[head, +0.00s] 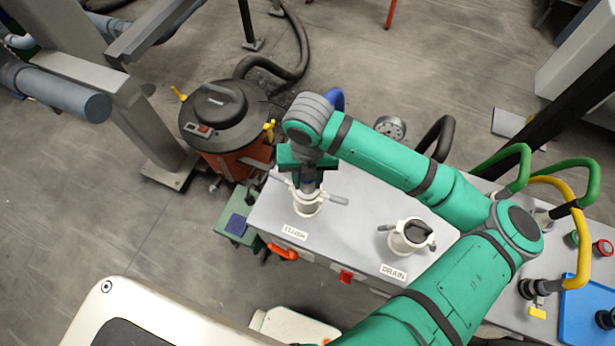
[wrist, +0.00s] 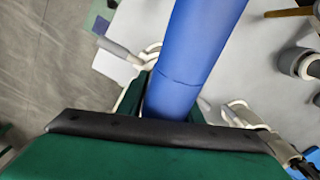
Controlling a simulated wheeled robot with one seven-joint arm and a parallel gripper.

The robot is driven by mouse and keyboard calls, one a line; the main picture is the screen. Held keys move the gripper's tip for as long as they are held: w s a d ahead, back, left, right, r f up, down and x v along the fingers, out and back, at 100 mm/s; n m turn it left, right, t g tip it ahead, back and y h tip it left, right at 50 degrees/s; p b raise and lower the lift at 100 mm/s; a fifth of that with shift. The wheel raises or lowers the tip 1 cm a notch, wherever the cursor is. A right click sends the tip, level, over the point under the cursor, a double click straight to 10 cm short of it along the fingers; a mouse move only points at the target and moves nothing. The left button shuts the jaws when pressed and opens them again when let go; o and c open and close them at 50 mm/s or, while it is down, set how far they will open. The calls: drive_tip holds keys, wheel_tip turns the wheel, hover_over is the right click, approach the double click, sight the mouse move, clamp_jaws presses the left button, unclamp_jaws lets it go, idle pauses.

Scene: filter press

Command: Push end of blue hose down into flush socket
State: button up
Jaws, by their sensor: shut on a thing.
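My gripper (head: 307,172) is at the flush socket (head: 306,203), the pale cylindrical fitting with side levers above the FLUSH label. It is shut on the blue hose (wrist: 188,65), which fills the middle of the wrist view between the jaws. In the head view the blue hose (head: 336,99) shows only as a short piece behind my wrist. A dark end piece under my gripper lines up with the socket mouth. I cannot tell how deep the hose end sits. The socket's lever arms (wrist: 128,52) show on both sides of the hose in the wrist view.
An orange-and-black vacuum (head: 222,125) stands on the floor behind left. Green hoses (head: 510,165) and a yellow hose (head: 578,230) are at the right.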

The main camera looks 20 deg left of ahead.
drive_tip(key=shift+f, duration=0.1)
drive_tip(key=o, duration=1.4)
drive_tip(key=shift+c, duration=0.2)
wheel_tip(320, 180, up, 11)
drive_tip(key=shift+f, duration=0.1)
